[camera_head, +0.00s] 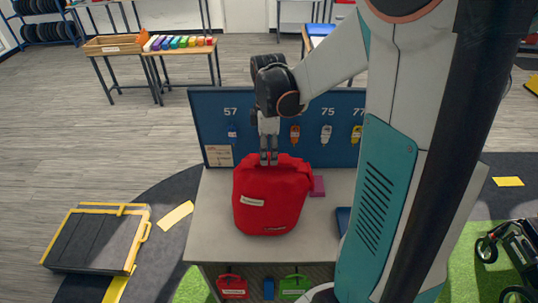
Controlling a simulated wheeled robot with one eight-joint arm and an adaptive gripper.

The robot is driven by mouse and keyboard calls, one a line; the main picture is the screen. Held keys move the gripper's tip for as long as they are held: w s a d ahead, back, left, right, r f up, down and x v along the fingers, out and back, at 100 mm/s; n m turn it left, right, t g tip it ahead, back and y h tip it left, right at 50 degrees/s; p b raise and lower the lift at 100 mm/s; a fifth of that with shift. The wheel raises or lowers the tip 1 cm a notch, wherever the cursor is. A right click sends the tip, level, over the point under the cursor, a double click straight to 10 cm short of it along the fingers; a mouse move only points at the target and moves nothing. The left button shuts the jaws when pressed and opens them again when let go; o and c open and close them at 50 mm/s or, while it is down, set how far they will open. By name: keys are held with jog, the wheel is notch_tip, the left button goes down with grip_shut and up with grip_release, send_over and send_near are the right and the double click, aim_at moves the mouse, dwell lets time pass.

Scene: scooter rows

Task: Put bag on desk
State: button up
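A red bag (270,200) with white labels is upright over the grey desk (215,205). Its bottom appears to rest on the desk top, though a small gap would be hard to see. My gripper (269,159) points straight down at the bag's top edge. Its two fingers are close together and their tips overlap the rolled top, so it looks shut on the bag. The far side of the fingers is hidden.
A blue board (212,117) with numbered hanging tags stands along the desk's back. A magenta item (318,186) lies right of the bag. Red (232,288) and green (294,287) cases sit below the desk top. A black-and-yellow case (95,240) lies on the floor at left.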

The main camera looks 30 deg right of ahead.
notch_tip(320, 180, up, 10)
dwell(0.3)
jog(key=shift+f, duration=0.15)
